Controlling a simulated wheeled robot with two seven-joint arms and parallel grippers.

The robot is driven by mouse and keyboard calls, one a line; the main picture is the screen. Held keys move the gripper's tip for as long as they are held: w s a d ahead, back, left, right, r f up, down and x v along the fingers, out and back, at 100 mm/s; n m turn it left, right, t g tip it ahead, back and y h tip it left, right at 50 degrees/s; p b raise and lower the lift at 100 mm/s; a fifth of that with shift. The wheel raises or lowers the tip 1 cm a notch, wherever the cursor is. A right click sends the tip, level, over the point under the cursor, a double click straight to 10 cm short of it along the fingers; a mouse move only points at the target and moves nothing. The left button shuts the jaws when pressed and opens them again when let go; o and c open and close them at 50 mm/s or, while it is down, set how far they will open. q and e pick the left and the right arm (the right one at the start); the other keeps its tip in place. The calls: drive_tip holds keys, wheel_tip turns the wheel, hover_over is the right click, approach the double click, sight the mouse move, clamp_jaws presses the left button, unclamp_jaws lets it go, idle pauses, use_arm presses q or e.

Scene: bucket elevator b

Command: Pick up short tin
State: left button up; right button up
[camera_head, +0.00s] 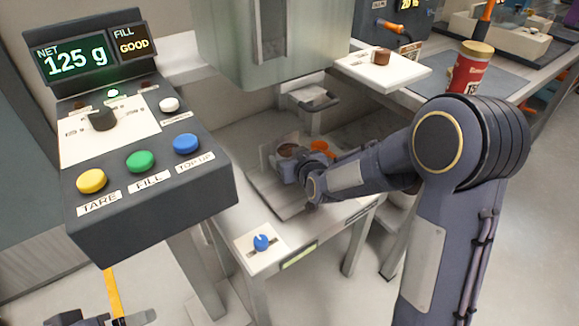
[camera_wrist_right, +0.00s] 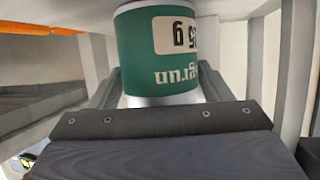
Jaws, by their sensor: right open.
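A short green tin (camera_wrist_right: 158,50) with a white label fills the middle of the right wrist view, and its print appears upside down. My right gripper (camera_wrist_right: 160,88) is open, with one finger on each side of the tin. I cannot tell whether the fingers touch it. In the head view the right gripper (camera_head: 290,166) is low over the scale platform (camera_head: 285,203), below the dispenser. Part of my left gripper (camera_head: 105,321) shows at the bottom left edge.
The dispenser housing (camera_head: 270,40) hangs above the platform. A control panel (camera_head: 140,140) reading 125 g stands at left. A blue knob (camera_head: 261,242) is at the front. A red tin (camera_head: 470,68) and a white shelf (camera_head: 385,72) are at back right.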

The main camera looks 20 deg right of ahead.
drive_tip(key=shift+w+f, duration=0.1)
drive_tip(key=shift+w, duration=0.2)
drive_tip(key=c, duration=0.6)
drive_tip(key=shift+c, duration=0.2)
